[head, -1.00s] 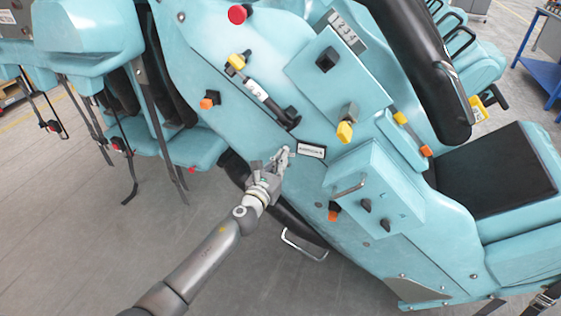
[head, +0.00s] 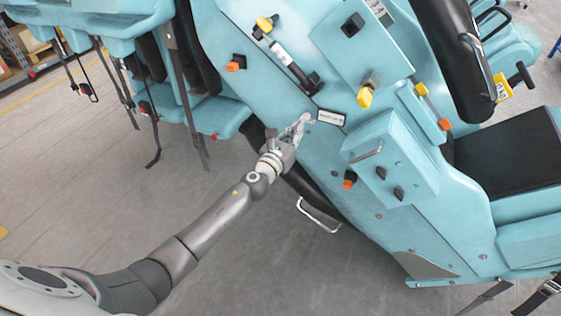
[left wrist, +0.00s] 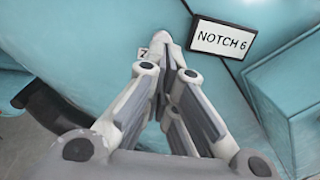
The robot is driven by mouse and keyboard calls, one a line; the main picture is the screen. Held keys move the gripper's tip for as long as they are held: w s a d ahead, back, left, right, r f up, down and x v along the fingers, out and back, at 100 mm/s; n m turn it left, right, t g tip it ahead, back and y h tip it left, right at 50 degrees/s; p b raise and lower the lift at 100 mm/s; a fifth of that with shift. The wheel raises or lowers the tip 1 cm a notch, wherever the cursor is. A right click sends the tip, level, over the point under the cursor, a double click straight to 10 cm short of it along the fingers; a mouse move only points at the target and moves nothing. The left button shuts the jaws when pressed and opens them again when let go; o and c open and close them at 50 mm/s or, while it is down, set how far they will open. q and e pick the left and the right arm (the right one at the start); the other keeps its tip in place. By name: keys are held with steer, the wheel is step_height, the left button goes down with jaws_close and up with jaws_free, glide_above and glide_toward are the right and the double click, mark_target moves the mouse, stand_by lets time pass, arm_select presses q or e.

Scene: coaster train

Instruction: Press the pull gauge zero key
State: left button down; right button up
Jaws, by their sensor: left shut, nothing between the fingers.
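My left gripper (head: 304,118) is shut and empty, with its fingertips at the teal panel just left of a small black-framed sign. In the left wrist view the closed fingertips (left wrist: 161,40) are at the panel, beside the sign reading NOTCH 6 (left wrist: 222,37). A small white tag or key with a dark mark (left wrist: 143,53) shows just left of the fingertips, partly hidden by them. I cannot tell whether the fingers touch it. No gauge body can be made out for certain. My right gripper is not in view.
A teal box with dark knobs (head: 398,165) and a metal handle juts out right of the gripper. A yellow-tipped lever (head: 365,97), an orange button (head: 236,63) and a black-and-silver bar (head: 281,54) are above. A black restraint (head: 452,50) stands at upper right. Open floor lies lower left.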

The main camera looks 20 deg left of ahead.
arm_select(q)
steer(key=s+a, duration=0.1)
steer(key=s, duration=0.9)
steer(key=shift+f, duration=0.25)
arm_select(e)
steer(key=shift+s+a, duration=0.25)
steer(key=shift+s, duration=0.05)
arm_select(q)
steer(key=shift+a, duration=0.15)
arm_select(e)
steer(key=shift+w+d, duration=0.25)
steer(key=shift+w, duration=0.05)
arm_select(q)
steer(key=shift+f, duration=0.15)
